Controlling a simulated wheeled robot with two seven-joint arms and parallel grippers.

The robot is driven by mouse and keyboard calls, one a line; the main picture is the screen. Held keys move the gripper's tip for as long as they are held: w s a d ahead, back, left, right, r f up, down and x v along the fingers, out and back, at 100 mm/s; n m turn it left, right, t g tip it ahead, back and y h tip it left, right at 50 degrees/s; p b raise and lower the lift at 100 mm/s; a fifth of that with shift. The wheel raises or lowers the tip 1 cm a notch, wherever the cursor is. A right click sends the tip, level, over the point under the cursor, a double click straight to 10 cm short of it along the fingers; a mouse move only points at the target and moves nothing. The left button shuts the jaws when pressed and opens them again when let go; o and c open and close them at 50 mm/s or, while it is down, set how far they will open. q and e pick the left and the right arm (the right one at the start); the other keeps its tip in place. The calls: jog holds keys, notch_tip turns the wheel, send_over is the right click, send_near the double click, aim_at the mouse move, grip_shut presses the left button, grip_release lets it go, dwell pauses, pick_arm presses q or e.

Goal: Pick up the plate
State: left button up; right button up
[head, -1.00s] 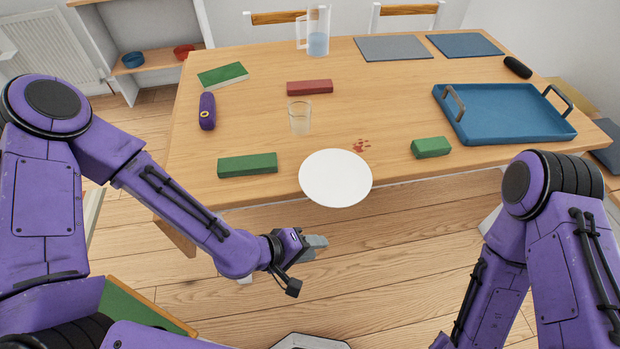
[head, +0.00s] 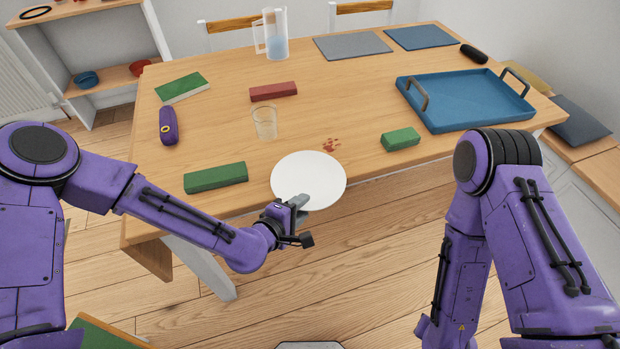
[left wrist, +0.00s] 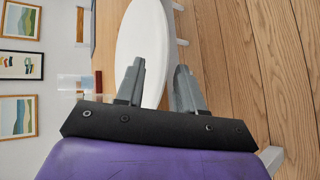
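The white round plate (head: 309,176) lies on the table at its front edge and overhangs it. It also shows in the left wrist view (left wrist: 143,35), seen at a slant. My left gripper (head: 301,204) is at the plate's front rim, and a finger overlaps the rim in the head view. In the left wrist view my left gripper (left wrist: 160,66) has its two fingers apart, one in front of the plate and one just beside its edge. I cannot tell whether they touch it. My right gripper is out of view.
On the table (head: 220,100) are a green block (head: 216,178) left of the plate, a glass (head: 265,121) behind it, a smaller green block (head: 401,139) and a blue tray (head: 465,103) to the right. Floor is clear in front.

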pick_arm(q)
jog(key=shift+w+d+f, duration=0.15)
grip_shut()
jog(key=shift+r, duration=0.2)
